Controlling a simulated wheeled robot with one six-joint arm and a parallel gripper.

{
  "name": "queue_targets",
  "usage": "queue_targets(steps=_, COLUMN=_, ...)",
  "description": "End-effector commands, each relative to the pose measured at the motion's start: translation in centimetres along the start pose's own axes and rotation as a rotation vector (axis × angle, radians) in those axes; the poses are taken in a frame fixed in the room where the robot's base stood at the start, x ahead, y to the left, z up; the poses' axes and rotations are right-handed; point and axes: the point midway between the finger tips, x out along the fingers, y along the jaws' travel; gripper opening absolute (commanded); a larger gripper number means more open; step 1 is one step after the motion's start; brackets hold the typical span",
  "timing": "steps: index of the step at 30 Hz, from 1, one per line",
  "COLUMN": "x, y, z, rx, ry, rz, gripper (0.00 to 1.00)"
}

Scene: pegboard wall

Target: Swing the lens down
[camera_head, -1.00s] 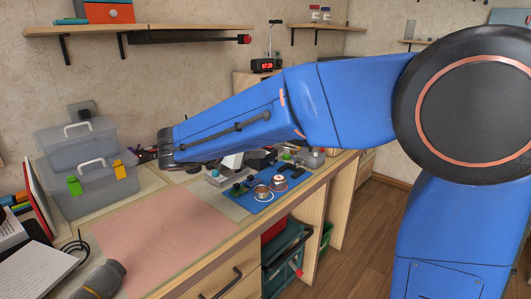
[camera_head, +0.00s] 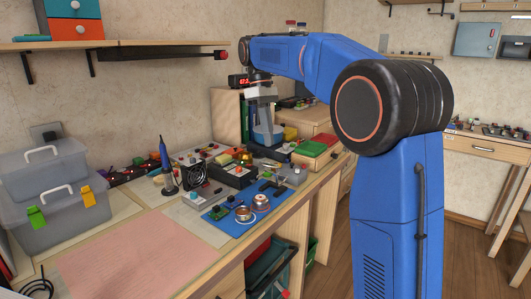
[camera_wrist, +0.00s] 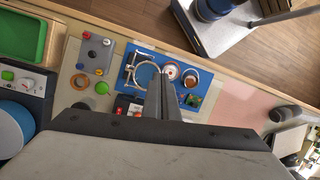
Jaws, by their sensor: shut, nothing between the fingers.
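A thin ring (camera_wrist: 147,75), which looks like the lens, shows beside a metal frame on the blue mat (camera_wrist: 140,52) in the wrist view. I cannot tell its tilt. In the head view the blue mat (camera_head: 218,214) lies near the front edge of the bench with small round items on it; the lens is hard to pick out there. My gripper (camera_wrist: 166,80) is shut and empty, pointing down, and its fingers cover part of the mat area in the wrist view. In the head view my gripper (camera_head: 265,120) hangs above the bench, to the right of and behind the mat.
A silver spool (camera_head: 261,200) sits on the mat. A blue-handled tool (camera_head: 166,165) stands upright behind it. A green tray (camera_wrist: 22,38) lies at the left in the wrist view. The pink mat (camera_head: 135,258) is clear. Grey boxes (camera_head: 50,205) stand at the left.

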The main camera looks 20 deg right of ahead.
Motion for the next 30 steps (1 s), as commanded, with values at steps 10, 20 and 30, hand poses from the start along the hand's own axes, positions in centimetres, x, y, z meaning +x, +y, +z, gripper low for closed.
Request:
queue_targets(steps=10, x=-6.7, y=2.6, z=2.3, rx=0.149, ry=0.252, rz=-0.220, gripper=0.00)
queue_targets(steps=20, x=-5.7, y=2.2, z=2.0, rx=0.157, ry=0.275, rz=-0.245, gripper=0.00)
queue_targets(steps=30, x=-0.2, y=0.9, z=0.4, rx=0.157, ry=0.274, rz=-0.243, gripper=0.00)
